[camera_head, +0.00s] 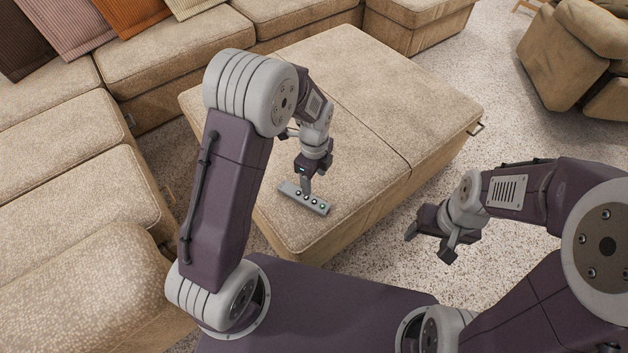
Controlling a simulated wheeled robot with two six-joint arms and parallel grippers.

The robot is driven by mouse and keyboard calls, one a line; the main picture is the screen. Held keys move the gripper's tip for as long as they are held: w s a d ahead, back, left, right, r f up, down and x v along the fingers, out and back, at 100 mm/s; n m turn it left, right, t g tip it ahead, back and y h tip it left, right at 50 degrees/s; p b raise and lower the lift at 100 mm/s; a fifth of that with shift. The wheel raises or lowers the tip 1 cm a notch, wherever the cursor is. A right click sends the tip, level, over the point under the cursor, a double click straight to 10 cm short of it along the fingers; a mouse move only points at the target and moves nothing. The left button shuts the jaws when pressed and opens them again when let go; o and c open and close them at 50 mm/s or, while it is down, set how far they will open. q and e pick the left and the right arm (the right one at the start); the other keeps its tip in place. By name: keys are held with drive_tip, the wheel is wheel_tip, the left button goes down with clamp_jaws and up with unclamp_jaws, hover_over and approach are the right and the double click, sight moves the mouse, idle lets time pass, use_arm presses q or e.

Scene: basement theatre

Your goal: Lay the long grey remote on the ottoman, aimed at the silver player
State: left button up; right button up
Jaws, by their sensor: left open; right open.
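A long grey remote (317,206) with several round buttons lies on the near end of the tan ottoman (370,105). It runs from upper left to lower right in the picture. My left gripper (306,186) points down right at the remote, its fingers open; they hide part of its far edge, and I cannot tell whether they touch it. My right gripper (430,245) is open and empty, over the carpet to the right of the ottoman. I see no silver player in this view.
A tan sectional sofa (60,150) runs along the left and back, with several cushions (130,18) at top left. A recliner (570,55) stands at the upper right. Speckled carpet (500,130) lies open right of the ottoman. Most of the ottoman top is bare.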

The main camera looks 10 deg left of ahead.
use_arm(q)
drive_tip(key=s+a+r+n, duration=0.3)
drive_tip(key=s+n, duration=0.3)
drive_tip(key=n, duration=0.5)
drive_tip(key=s+a+r+n+t, duration=0.1)
drive_tip(key=s+a+r+n, duration=0.1)
drive_tip(key=s+n, duration=0.5)
drive_tip(key=n, duration=0.4)
drive_tip(key=shift+a+r, duration=0.4)
drive_tip(key=shift+s+r, duration=0.1)
